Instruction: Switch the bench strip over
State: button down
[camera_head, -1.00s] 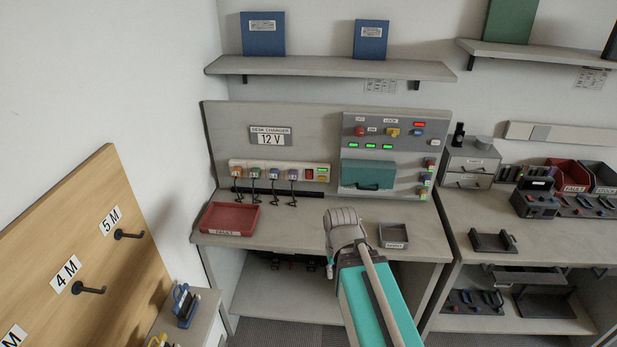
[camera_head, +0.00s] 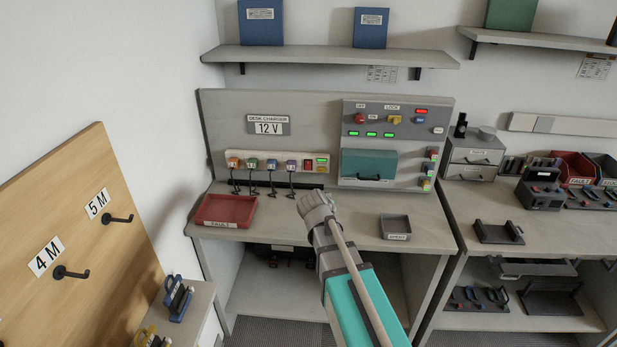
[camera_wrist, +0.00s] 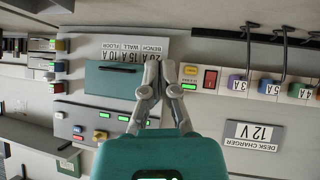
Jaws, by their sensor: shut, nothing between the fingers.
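The bench strip (camera_head: 299,169) is a pale strip along the foot of the backboard under the "12 V" sign. It carries several coloured plugs with black leads, a red rocker switch (camera_head: 308,164) and a small green and yellow unit (camera_head: 322,162) at its right end. The wrist view shows the scene upside down, with the red switch (camera_wrist: 210,78) just right of my gripper (camera_wrist: 161,68). Its fingers are together and empty, with the tips beside the green and yellow unit (camera_wrist: 189,78). In the head view my gripper (camera_head: 314,200) is over the bench, below the strip's right end.
A teal-fronted box (camera_head: 369,164) and a switch panel (camera_head: 400,120) with green and red lamps stand right of the strip. A red fault tray (camera_head: 226,210) and a small grey tray (camera_head: 395,226) sit on the bench.

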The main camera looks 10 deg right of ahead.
aim_at(309, 168)
jog(key=w+a+r+t+y+b, duration=0.1)
jog(key=w+a+r+t+b, duration=0.2)
jog(key=w, duration=0.7)
jog(key=a+t, duration=0.2)
jog(key=a, duration=0.1)
jog(key=shift+n+t, duration=0.3)
jog(key=shift+t, duration=0.1)
jog(key=shift+w, duration=0.1)
jog(key=b+x, duration=0.4)
jog(key=x, duration=1)
jog(key=shift+w, duration=0.15)
jog(key=shift+f, duration=0.1)
